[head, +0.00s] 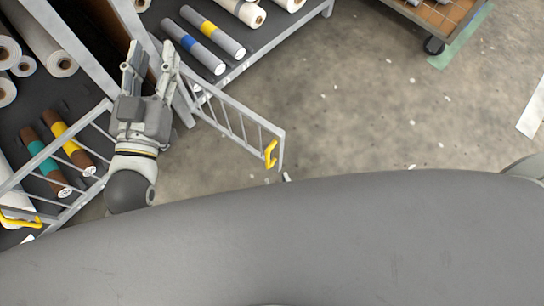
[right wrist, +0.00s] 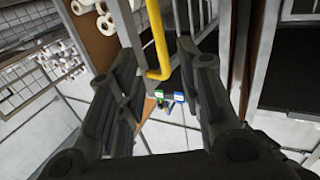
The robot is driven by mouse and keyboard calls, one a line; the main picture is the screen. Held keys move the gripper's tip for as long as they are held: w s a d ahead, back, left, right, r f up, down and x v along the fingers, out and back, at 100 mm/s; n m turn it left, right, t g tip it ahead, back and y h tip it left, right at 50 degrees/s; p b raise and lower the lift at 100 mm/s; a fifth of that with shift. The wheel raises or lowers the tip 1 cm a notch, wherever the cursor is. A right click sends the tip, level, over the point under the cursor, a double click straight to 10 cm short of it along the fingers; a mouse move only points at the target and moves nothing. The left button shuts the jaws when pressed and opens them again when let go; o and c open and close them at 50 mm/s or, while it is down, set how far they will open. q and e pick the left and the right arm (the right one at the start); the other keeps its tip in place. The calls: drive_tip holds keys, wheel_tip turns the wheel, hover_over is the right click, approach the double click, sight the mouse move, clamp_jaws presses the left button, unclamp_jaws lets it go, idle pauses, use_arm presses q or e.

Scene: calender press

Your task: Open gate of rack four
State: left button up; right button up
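In the head view, a grey barred gate (head: 236,119) stands swung out from a rack post, with a yellow handle (head: 271,153) at its free end. A second barred gate (head: 52,179) is at the left, with its own yellow handle (head: 20,219). No rack numbers are readable. My left gripper (head: 152,52) is open, its fingers beside the rack post between the gates. In the right wrist view, my right gripper (right wrist: 161,65) is open, with a yellow bar handle (right wrist: 157,35) between or just beyond its fingers. I cannot tell whether they touch. Grey body covers the lower head view.
Rack shelves hold rolls with blue and yellow bands (head: 203,40) and brown rolls with teal and yellow bands (head: 61,150). A wheeled cart (head: 434,18) stands at the top right. The concrete floor (head: 370,110) right of the open gate is clear.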

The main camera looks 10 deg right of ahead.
drive_tip(key=shift+s+d, duration=0.15)
drive_tip(key=shift+s, duration=0.65)
drive_tip(key=shift+s+d, duration=0.1)
drive_tip(key=shift+s, duration=0.65)
